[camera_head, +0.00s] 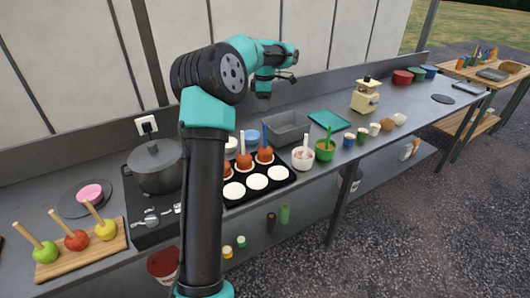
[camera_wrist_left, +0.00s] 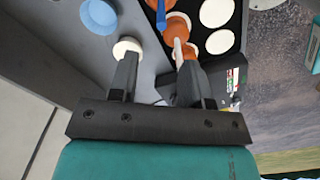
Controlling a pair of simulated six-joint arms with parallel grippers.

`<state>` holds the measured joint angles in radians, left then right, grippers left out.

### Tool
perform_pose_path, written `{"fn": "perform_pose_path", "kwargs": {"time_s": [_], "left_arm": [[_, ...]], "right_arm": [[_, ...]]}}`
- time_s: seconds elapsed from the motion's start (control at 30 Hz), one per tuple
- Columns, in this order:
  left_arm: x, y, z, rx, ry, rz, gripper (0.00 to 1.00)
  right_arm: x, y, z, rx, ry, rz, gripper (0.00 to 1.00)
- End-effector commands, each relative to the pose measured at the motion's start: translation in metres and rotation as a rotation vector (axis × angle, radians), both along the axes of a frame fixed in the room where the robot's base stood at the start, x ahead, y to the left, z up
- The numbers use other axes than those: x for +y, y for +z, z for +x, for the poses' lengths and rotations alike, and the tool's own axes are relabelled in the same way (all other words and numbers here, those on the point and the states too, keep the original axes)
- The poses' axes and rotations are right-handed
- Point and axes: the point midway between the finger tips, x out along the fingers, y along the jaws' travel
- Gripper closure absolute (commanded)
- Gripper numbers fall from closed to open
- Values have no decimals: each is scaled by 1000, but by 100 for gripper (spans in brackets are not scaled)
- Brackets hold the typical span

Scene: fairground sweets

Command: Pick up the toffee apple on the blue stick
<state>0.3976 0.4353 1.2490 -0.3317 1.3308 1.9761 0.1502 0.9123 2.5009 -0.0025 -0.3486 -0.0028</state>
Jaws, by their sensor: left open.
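The toffee apple on the blue stick (camera_head: 265,154) stands stick-up at the back right of a black tray (camera_head: 284,182), among other brown toffee apples. Its blue stick (camera_wrist_left: 161,15) shows at the top of the left wrist view. A neighbouring toffee apple (camera_head: 244,160) has a pale stick, which shows near the right finger in the wrist view (camera_wrist_left: 178,51). My left gripper (camera_head: 263,93) is above and behind the tray, open and apart from the apples. In the wrist view its two fingers (camera_wrist_left: 156,72) are spread with nothing held between them. My right gripper is not in view.
White discs (camera_head: 256,182) fill the tray's front row. A pot (camera_head: 155,167) and a wooden board (camera_head: 84,247) with apples are left. My left arm hides part of the counter.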

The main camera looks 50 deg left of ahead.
Motion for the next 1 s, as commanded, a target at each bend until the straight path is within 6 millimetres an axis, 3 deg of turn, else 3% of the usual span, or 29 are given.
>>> {"fn": "perform_pose_path", "kwargs": {"time_s": [0.4, 0.87, 1.0], "left_arm": [[0, -66, 0, 1, 0, 0, 56], [0, -75, 0, 0, 0, 0, 56], [-1, -86, 0, 2, 0, -1, 56]], "right_arm": [[0, 0, 0, 0, 0, 0, 57], [0, 0, 0, 0, 0, 0, 57], [0, 0, 0, 0, 0, 0, 57]]}}
